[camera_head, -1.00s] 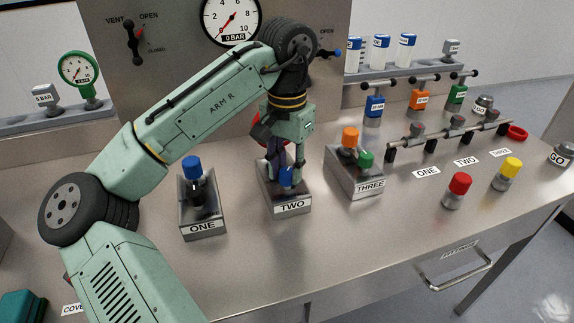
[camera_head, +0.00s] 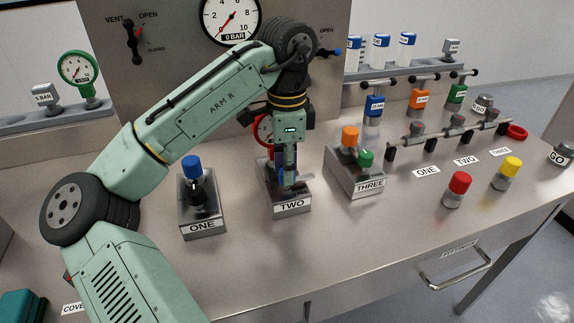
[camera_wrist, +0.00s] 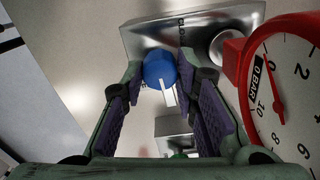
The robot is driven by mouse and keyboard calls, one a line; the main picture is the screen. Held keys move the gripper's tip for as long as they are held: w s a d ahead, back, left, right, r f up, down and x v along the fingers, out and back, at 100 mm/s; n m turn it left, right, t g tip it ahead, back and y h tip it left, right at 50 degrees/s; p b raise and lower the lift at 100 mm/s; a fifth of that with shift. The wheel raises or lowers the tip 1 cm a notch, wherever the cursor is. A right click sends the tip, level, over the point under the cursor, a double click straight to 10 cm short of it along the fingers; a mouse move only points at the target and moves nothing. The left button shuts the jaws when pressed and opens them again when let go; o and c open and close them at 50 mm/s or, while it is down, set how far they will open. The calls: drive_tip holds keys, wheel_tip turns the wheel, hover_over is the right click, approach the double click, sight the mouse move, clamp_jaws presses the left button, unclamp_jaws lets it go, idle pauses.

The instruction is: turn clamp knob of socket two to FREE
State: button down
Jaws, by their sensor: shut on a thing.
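Socket two is a grey metal block (camera_head: 268,197) labelled TWO, at the middle of the bench in the head view. My gripper (camera_head: 288,182) points down over it and largely hides its knob there. In the wrist view a blue clamp knob (camera_wrist: 156,68) with a white pointer line sits between the tips of my fingers, which are shut on it. The block's plate (camera_wrist: 140,38) carries partly hidden lettering beside the knob. I cannot read a FREE mark. A red-rimmed gauge (camera_wrist: 277,95), marked BAR, stands close beside my right finger in the wrist view.
Socket one (camera_head: 203,225) with a blue-topped part stands to the left. Socket three (camera_head: 355,180) with an orange top and a green knob stands close on the right. Red (camera_head: 459,186) and yellow (camera_head: 509,171) buttons are further right. The bench front is clear.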

drive_tip(key=shift+m, duration=0.5)
drive_tip(key=c, duration=1.3)
unclamp_jaws()
wheel_tip(320, 180, up, 12)
